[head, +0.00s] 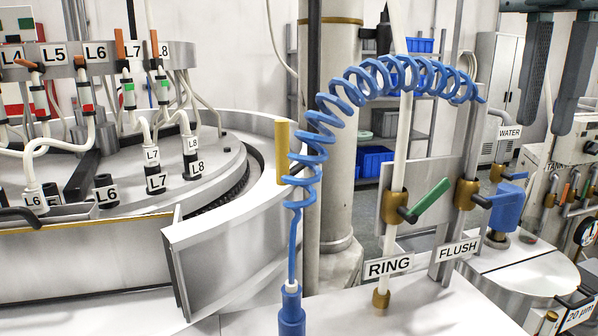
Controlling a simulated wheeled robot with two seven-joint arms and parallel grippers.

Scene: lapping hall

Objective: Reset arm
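My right gripper (546,138) hangs in from the top right corner of the head view. Its two dark, ridged fingers point down and stand apart with nothing between them, so it is open and empty. It shows in front of the pale cabinet and tank at the right, touching nothing that I can see. My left gripper and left arm are not in view.
A blue coiled hose (355,92) arches over the middle. The RING valve's green handle (430,200) and the FLUSH valve's blue handle (506,205) stick out at centre right. A round lapping machine (130,185) with labelled hoses fills the left.

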